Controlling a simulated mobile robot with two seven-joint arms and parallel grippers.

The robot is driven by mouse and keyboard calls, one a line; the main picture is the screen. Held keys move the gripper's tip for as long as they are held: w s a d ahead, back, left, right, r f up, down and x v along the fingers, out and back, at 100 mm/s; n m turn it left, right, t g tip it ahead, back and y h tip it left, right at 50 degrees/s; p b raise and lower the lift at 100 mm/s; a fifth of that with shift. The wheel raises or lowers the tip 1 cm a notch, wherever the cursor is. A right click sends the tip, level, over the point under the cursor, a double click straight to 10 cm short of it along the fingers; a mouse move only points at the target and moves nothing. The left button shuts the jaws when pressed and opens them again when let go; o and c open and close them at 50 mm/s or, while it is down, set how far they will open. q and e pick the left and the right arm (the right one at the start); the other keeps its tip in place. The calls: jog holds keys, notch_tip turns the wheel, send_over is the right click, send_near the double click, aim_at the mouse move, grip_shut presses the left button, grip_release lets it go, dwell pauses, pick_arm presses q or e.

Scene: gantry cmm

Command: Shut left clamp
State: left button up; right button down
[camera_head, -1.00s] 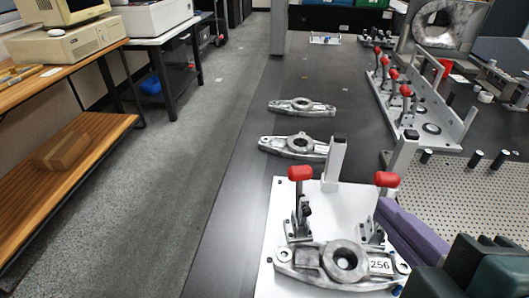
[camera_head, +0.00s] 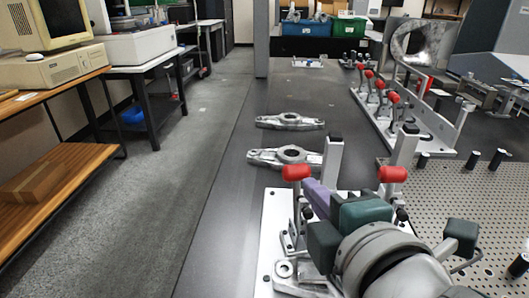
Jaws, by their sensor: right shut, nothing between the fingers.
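The left clamp stands on the white fixture plate (camera_head: 270,215), with its red handle (camera_head: 296,172) up and its lever upright. My right gripper (camera_head: 318,197) is shut and empty. Its purple fingertip is just below and right of the red handle, close to the lever; I cannot tell whether they touch. The right clamp's red handle (camera_head: 392,174) is also up, behind my gripper. The grey cast part (camera_head: 285,270) on the plate is mostly hidden by my right gripper and wrist. My left gripper is not in view.
Two more cast parts (camera_head: 290,121) lie on the dark table behind the plate. Grey posts (camera_head: 332,160) stand at the plate's back. A rack with several red-handled clamps (camera_head: 440,132) stands at the back right. A perforated plate (camera_head: 470,210) lies to the right.

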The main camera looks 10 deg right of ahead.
aim_at(298, 175)
jog(key=shift+b+x, duration=0.3)
jog(key=shift+x, duration=1.55)
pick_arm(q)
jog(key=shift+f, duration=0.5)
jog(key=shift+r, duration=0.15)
pick_arm(e)
jog(key=shift+r, duration=0.1)
